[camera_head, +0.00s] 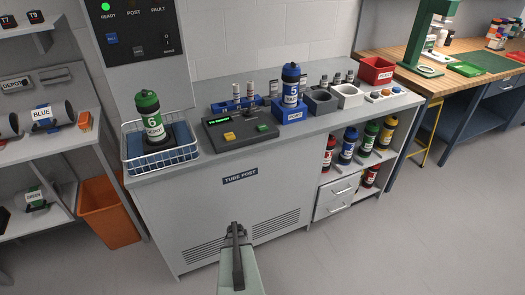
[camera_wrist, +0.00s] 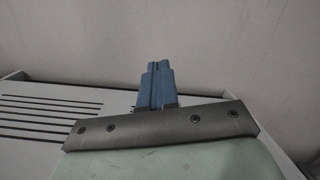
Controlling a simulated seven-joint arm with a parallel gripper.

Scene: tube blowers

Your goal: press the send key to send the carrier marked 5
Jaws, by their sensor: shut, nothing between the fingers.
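My gripper (camera_head: 237,228) is in front of the cabinet, below and apart from the counter and console. In the wrist view its blue fingers (camera_wrist: 157,68) are together and empty.
A green-capped carrier marked 6 (camera_head: 151,115) stands in a wire basket (camera_head: 195,153) left of the console. The space before the cabinet is clear.

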